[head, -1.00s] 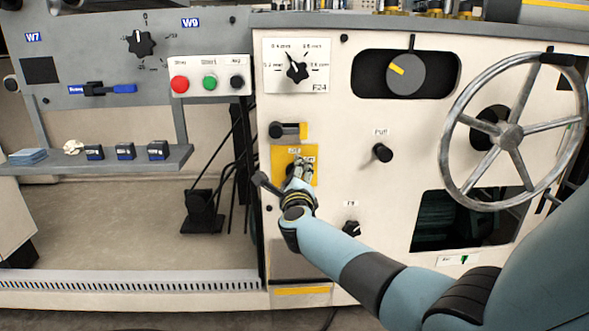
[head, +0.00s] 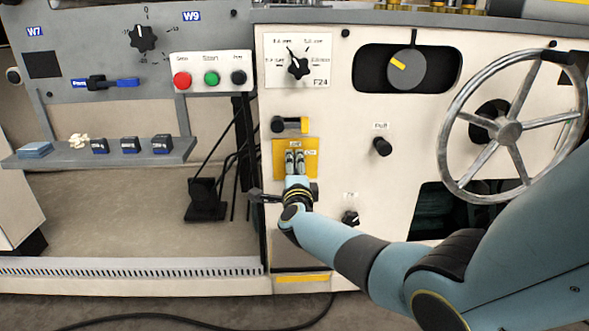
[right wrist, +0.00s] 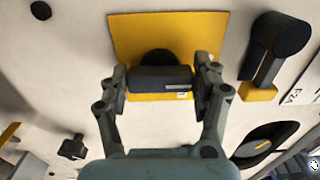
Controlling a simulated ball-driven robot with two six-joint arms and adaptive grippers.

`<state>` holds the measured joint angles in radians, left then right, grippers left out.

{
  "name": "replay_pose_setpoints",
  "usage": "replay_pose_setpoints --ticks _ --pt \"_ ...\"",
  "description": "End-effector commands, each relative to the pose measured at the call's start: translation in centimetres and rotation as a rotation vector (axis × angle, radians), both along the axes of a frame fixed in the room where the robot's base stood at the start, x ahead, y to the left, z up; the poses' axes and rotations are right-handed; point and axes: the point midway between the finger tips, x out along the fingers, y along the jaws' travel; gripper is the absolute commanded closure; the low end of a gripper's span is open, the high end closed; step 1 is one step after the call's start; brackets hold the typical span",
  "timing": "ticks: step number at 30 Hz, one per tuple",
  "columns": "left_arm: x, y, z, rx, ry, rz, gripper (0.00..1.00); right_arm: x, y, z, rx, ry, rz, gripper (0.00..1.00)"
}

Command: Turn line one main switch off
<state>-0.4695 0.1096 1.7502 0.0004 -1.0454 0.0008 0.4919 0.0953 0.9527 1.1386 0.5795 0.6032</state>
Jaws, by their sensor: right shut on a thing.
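The main switch is a black handle (right wrist: 160,79) on a yellow plate (head: 282,165) on the cream machine front. The plate also shows in the right wrist view (right wrist: 190,28). My right gripper (head: 295,158) is at the plate, and in the right wrist view its fingers (right wrist: 161,72) are shut on the two ends of the handle. The handle lies across the picture there. In the head view the fingers hide the handle; "OFF" shows above them, and a small label shows to their right. My left gripper is not in view.
A black lever on a yellow piece (head: 291,125) sits just above the plate. A black knob (head: 350,217) and a Pull knob (head: 382,147) are to the right, with a large handwheel (head: 510,132) further right. Push buttons (head: 211,78) are at upper left.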

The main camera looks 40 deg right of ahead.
Motion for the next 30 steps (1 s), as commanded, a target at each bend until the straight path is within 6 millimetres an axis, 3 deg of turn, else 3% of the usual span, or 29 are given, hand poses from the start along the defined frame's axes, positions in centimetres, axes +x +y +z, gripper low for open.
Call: replay_pose_setpoints --ticks 12,13,18,30 --pt "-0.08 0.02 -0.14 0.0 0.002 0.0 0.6 -0.09 0.09 -0.27 -0.01 0.011 0.002 0.68" --pt "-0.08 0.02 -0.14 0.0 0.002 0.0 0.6 -0.09 0.09 -0.27 -0.01 0.011 0.002 0.33" --pt "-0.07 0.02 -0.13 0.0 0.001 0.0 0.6 -0.06 0.06 -0.19 -0.009 0.009 0.002 0.12" --pt "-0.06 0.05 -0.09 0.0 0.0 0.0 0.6 -0.92 0.6 -0.17 -0.006 0.006 0.002 0.12"
